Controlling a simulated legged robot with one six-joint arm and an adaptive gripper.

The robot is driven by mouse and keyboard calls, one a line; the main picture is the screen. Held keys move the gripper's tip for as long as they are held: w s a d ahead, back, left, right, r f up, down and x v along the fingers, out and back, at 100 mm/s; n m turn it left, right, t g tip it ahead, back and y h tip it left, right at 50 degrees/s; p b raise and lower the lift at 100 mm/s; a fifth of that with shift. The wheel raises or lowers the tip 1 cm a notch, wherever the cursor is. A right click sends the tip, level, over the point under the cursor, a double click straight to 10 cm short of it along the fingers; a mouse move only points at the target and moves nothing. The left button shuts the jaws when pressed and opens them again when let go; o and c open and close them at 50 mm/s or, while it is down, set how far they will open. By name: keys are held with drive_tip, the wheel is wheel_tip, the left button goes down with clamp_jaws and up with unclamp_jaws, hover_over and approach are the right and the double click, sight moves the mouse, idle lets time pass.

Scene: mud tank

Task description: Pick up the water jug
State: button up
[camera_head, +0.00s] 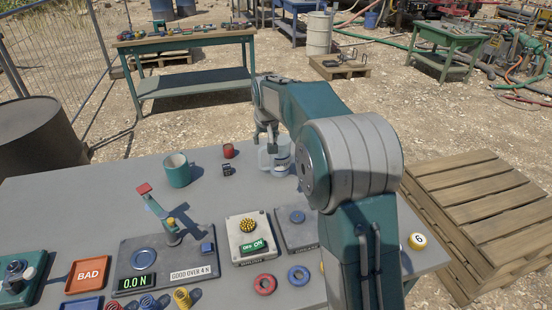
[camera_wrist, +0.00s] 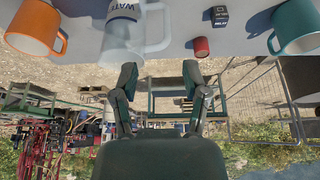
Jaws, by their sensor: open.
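The water jug (camera_head: 277,166) is a clear, pale vessel with a handle and a printed label. It stands on the grey table near its far edge. In the wrist view, which is upside down, the jug (camera_wrist: 122,42) shows at the top, left of centre, with its handle towards the right. My gripper (camera_head: 268,132) is just above the jug in the head view, and my arm covers part of that area. In the wrist view my gripper (camera_wrist: 160,80) has its two fingers apart with nothing between them. I cannot tell whether a finger touches the jug.
A teal mug (camera_head: 177,171), a red cylinder (camera_head: 228,151) and a small black box (camera_head: 227,170) stand left of the jug. An orange mug (camera_wrist: 35,28) stands beside it in the wrist view.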

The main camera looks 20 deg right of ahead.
sight(260, 156)
drive_tip(key=x, duration=0.3)
drive_tip(key=w+a+x, duration=0.1)
drive_tip(key=x, duration=0.5)
drive_tip(key=shift+w+a+r, duration=0.15)
drive_tip(key=shift+w, duration=0.1)
drive_tip(key=x, duration=0.4)
drive_tip(key=shift+d+f, duration=0.25)
drive_tip(key=shift+f, duration=0.05)
drive_tip(key=shift+w+a+f, duration=0.15)
drive_tip(key=shift+a+f, duration=0.05)
drive_tip(key=shift+a, duration=0.15)
drive_tip(key=shift+d, duration=0.3)
clamp_jaws()
